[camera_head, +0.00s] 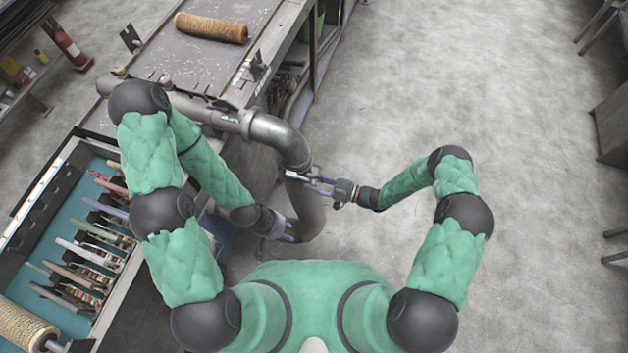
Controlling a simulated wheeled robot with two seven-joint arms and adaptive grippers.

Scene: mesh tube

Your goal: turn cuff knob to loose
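A grey pipe (276,136) bends down off the bench's end in an elbow. Below the elbow a grey mesh tube (309,208) hangs toward the floor. A light band (297,176), perhaps the cuff, sits where the elbow meets the tube. The cuff knob is too small to make out. My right gripper (310,183) comes in from the right at this joint, its thin fingers apart and their tips at or very near the band. My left gripper (292,233) is lower, at the tube's left side. Its fingers are small and partly merge with the tube, so contact is unclear.
The bench (185,62) at upper left carries a tan roll (210,27). A teal tool tray (60,262) with several handled tools lies at left, with another roll (24,325) in front. Open concrete floor (430,90) extends to the right, with furniture at its far edge.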

